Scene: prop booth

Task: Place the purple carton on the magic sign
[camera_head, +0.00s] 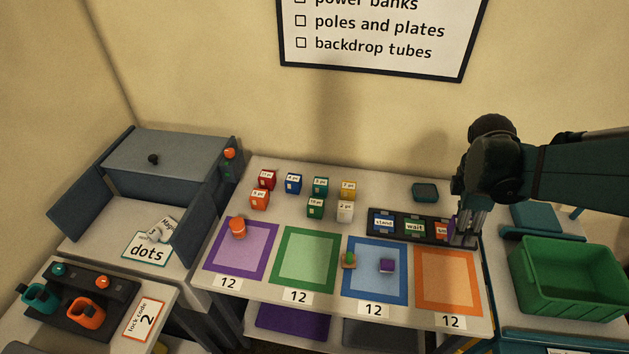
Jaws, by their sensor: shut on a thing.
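My gripper (463,238) points down at the right end of the dark sign rack (432,239) and is shut on a small purple thing, likely the purple carton (452,227). The fingers hide most of it. I cannot tell whether it touches the rack. The rack holds a blue "stand" sign (383,223), a green "wait" sign (415,227) and a red sign (442,230) partly hidden by my gripper. A white object with lettering like "Magi" (165,229) lies in the open grey cabinet at left; its full text is unreadable.
Several small coloured cartons (316,207) stand behind the purple, green, blue and orange squares (447,280). A green bin (568,285) stands at right. The orange square is clear.

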